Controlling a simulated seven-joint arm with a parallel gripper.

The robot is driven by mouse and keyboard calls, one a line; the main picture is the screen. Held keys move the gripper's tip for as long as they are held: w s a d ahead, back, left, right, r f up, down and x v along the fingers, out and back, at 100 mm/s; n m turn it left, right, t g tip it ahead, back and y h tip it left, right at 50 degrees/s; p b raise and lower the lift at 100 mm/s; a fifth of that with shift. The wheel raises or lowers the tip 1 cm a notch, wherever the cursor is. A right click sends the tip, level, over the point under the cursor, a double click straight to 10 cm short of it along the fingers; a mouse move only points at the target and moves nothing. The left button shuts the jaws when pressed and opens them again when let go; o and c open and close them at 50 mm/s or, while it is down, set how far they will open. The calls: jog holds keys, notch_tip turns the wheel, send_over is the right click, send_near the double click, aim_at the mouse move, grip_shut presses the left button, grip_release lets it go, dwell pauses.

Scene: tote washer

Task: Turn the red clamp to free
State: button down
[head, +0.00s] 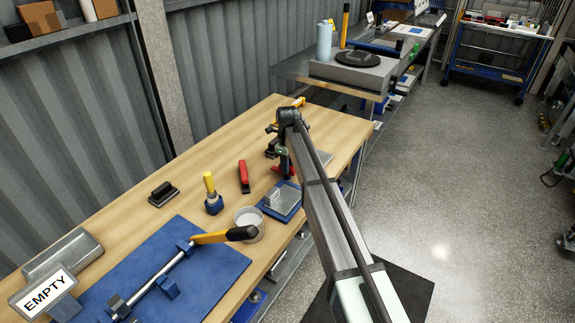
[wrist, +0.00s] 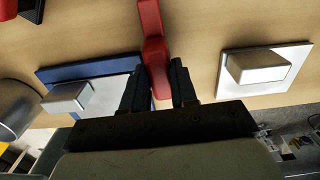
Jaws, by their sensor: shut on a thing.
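The red clamp (wrist: 153,45) runs as a red bar between the two dark fingers of my gripper (wrist: 160,78) in the wrist view. In the head view the red clamp (head: 283,169) shows only in small part beneath my gripper (head: 286,165), low over the wooden bench; my arm and gripper hide the rest. I cannot tell which position the clamp is turned to.
A blue plate with a grey block (head: 268,209) lies to the left of the clamp, and a pale plate with a block (wrist: 304,55) to the right.

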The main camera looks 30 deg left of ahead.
jog(key=shift+m, duration=0.3)
jog(key=c, duration=0.9)
grip_release()
notch_tip(320, 180, up, 14)
jog(key=shift+f, duration=0.1)
dwell(0.4)
